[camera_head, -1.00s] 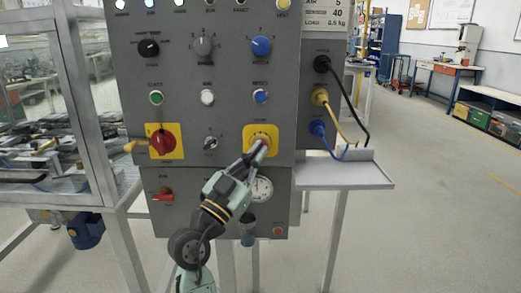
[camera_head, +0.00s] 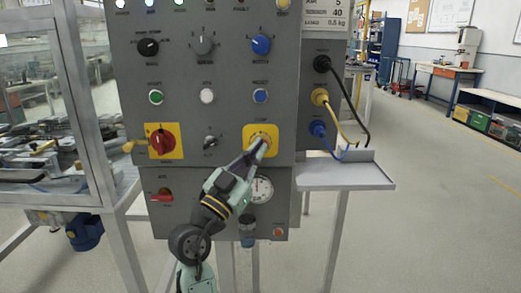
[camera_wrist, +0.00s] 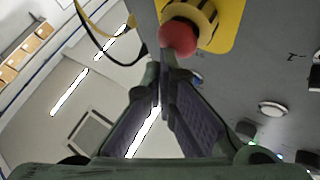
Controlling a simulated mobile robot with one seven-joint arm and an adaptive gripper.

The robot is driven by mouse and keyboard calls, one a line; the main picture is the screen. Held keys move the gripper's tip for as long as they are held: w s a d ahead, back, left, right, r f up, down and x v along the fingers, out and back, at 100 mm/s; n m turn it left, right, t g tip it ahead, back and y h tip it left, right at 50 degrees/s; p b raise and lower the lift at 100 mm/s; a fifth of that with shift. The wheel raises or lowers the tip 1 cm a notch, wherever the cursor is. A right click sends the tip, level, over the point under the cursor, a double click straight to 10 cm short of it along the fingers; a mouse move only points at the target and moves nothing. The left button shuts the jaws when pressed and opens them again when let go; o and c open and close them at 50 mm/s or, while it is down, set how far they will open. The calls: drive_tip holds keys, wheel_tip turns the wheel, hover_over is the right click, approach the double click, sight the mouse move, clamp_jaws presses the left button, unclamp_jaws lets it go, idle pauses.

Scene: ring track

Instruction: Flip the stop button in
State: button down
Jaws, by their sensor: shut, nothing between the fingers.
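The stop button sits on a yellow square plate (camera_head: 249,130) on the right side of the grey control panel. In the wrist view its round red head (camera_wrist: 178,37) stands out from a pale yellow collar on the yellow plate. My gripper (camera_head: 260,146) is shut and empty, with its fingertips in front of the button. In the wrist view my gripper's fingertips (camera_wrist: 166,58) meet just below the red head. They look very close to it; I cannot tell whether they touch. In the head view my fingers hide most of the red head.
A red rotary switch (camera_head: 161,141) on a yellow plate and a small black selector (camera_head: 210,143) are to the left. A round gauge (camera_head: 261,189) is below. Cables (camera_head: 345,112) hang at the right above a grey shelf (camera_head: 345,175).

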drive_tip(key=shift+w, duration=0.3)
drive_tip(key=shift+s, duration=0.1)
idle(0.5)
drive_tip(key=shift+s+b, duration=0.5)
drive_tip(key=shift+s, duration=0.35)
drive_tip(key=s+b, duration=0.1)
drive_tip(key=s, duration=0.4)
